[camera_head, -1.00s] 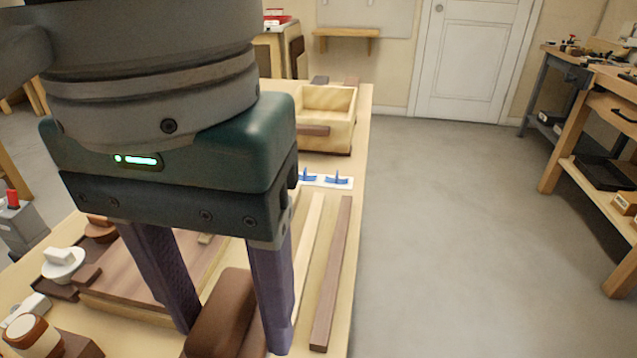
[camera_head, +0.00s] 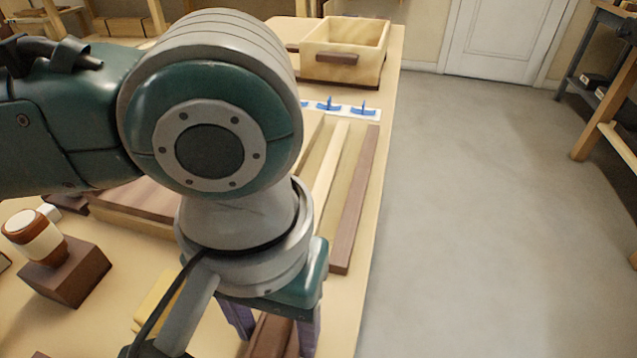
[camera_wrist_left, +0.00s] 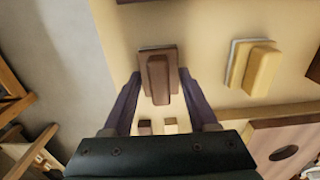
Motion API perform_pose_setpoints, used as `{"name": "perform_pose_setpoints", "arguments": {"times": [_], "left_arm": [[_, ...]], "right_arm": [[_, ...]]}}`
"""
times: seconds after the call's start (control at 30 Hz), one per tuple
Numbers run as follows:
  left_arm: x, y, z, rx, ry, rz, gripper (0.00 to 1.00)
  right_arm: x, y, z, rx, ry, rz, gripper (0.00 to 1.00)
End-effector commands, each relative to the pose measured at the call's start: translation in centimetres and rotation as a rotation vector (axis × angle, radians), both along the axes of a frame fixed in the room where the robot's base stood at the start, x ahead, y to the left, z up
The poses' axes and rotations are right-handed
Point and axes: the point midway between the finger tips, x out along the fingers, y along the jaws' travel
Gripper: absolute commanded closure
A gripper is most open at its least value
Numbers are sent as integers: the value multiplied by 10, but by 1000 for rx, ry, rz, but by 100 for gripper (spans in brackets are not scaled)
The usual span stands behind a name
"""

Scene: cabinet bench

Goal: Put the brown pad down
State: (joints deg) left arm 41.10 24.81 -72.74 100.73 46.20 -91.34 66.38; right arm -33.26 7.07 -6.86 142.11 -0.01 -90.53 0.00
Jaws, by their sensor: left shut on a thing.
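The brown pad (camera_wrist_left: 158,78), a flat plate with a raised block along its middle, is between the fingers of my left gripper (camera_wrist_left: 160,86) in the left wrist view. My left gripper is shut on it. In the head view the brown pad (camera_head: 268,338) shows only in part at the bottom edge, between the purple fingers and under my wrist. The pad is over the pale bench top (camera_head: 338,310), close to its right edge. I cannot tell whether its underside touches the bench. My right gripper is not in view.
A yellow pad (camera_wrist_left: 259,70) lies beside the brown one. Long brown (camera_head: 355,200) and pale (camera_head: 330,170) strips lie beyond the gripper. A brown block (camera_head: 66,272) with a white-banded knob stands left. An open wooden box (camera_head: 343,68) and blue clips (camera_head: 362,111) are farther back.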

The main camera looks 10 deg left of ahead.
Motion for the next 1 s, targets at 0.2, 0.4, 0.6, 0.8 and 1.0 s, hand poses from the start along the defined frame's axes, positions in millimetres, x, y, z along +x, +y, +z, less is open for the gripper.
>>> {"name": "perform_pose_setpoints", "arguments": {"times": [0.2,0.4,0.6,0.8,1.0], "left_arm": [[0,0,1,0,0,0,100],[0,0,-2,-1,-1,0,31],[0,0,-2,0,-1,1,11],[0,0,-1,0,-1,1,11],[1,0,20,-2,-3,1,11]], "right_arm": [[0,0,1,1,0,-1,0],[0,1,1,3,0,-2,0],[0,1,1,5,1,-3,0],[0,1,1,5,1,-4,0],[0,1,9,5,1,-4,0]]}}
